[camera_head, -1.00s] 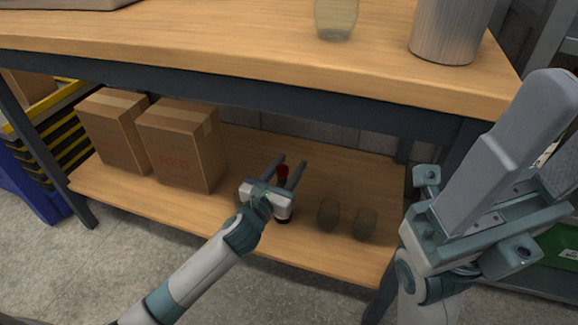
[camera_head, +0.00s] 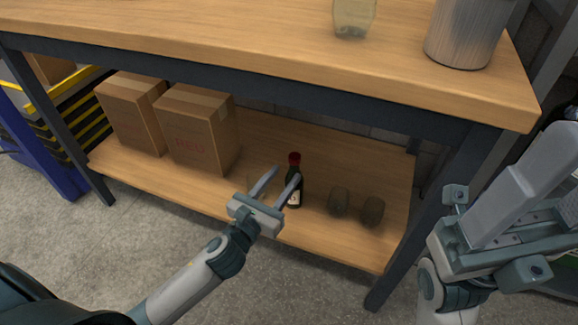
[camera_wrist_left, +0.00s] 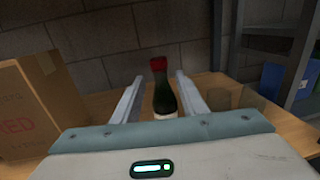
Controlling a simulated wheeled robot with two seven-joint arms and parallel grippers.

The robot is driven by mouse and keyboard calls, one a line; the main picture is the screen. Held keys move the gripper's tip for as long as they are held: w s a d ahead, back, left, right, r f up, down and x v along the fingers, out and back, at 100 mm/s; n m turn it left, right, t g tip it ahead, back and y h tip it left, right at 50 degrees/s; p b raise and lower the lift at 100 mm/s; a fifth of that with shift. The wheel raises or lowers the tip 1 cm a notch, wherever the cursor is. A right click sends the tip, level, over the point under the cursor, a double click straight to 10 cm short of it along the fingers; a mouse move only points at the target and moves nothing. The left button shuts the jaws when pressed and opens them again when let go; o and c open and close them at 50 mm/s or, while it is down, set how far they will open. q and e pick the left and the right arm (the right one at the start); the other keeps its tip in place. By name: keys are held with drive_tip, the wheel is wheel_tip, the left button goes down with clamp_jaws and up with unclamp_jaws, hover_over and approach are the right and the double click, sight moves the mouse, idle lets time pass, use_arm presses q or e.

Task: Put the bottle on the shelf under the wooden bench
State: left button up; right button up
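The bottle (camera_head: 296,196) is dark with a red cap and a pale label. It stands upright on the wooden shelf (camera_head: 345,245) under the wooden bench (camera_head: 230,55). My left gripper (camera_head: 286,173) is at the shelf's front, open, its fingers pointing inward. In the left wrist view the bottle (camera_wrist_left: 160,88) shows between the two finger lines, with a gap on both sides; its lower part is hidden behind the gripper body. My right gripper (camera_head: 515,190) is at the right, away from the bottle; whether its fingers are apart is unclear.
Two cardboard boxes (camera_head: 200,130) stand left on the shelf. Two dark glasses (camera_head: 340,201) stand just right of the bottle. A glass (camera_head: 353,18) and a metal container (camera_head: 465,35) stand on the bench top. Dark legs (camera_head: 395,265) frame the shelf.

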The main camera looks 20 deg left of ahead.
use_arm(q)
drive_tip(key=shift+s+a, duration=0.1)
drive_tip(key=shift+s, duration=0.55)
idle(0.3)
drive_tip(key=shift+s, duration=0.1)
